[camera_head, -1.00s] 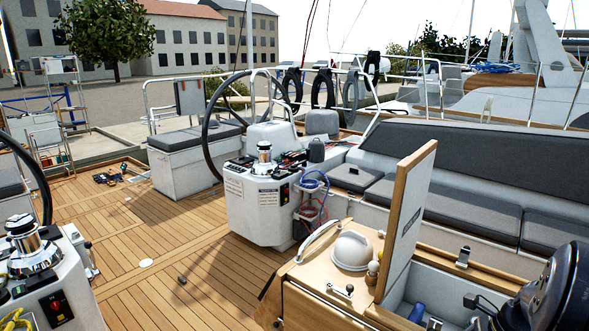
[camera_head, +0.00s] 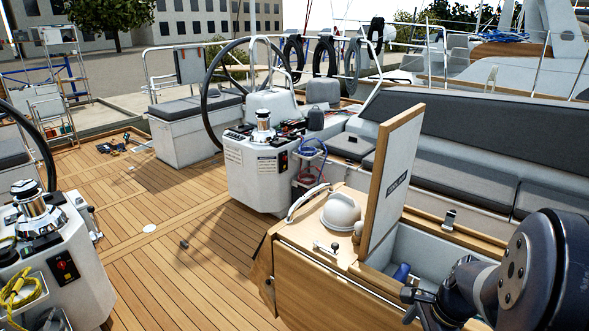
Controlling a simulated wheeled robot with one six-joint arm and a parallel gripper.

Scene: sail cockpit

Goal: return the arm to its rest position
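My arm reaches in from the lower right corner, with a large dark round joint and a grey link. My gripper (camera_head: 412,303) is at its left end, small and dark, low in front of the open locker (camera_head: 428,249). Its fingers are partly lost against the locker and the picture's lower edge, so their opening is unclear. I see nothing held in it. The locker's raised lid (camera_head: 394,180) stands upright, left of and beyond the gripper. A blue thing (camera_head: 401,272) lies inside the locker, close to the gripper.
A white dome-shaped thing (camera_head: 341,211) sits on the wooden locker top beside the lid. A steering pedestal (camera_head: 257,172) with a winch stands mid-deck. Another winch console (camera_head: 62,262) is at lower left. Grey cushions (camera_head: 470,160) line the right. The teak deck (camera_head: 175,270) between is mostly clear.

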